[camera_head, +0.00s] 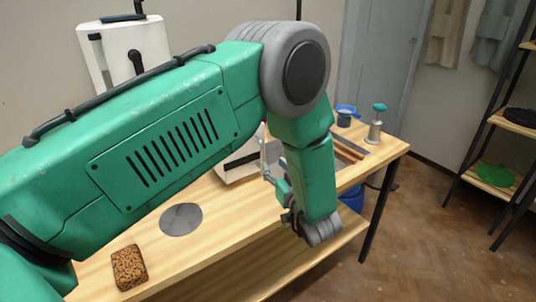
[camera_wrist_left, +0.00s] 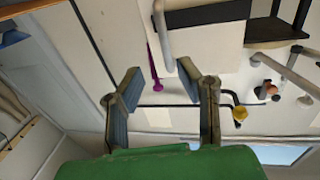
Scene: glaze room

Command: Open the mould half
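A white block-like piece (camera_head: 240,165) with a dark slot stands on the table behind my left arm; it may be the mould, but the arm hides much of it. My left gripper (camera_head: 270,168) is beside its right side in the head view, small and partly hidden by my wrist. In the left wrist view the two fingers (camera_wrist_left: 160,76) are apart with nothing between their pads. A pale surface with a dark band (camera_wrist_left: 208,15) and a grey bar-like handle (camera_wrist_left: 162,35) lies beyond the fingertips. I cannot tell whether they touch. My right gripper is not in view.
The wooden table (camera_head: 235,212) holds a grey disc (camera_head: 181,219), a brown sponge-like block (camera_head: 129,267), a blue cup (camera_head: 346,114) and a green-topped tool (camera_head: 376,125). A shelf rack (camera_head: 500,125) stands at the right. The table's front middle is clear.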

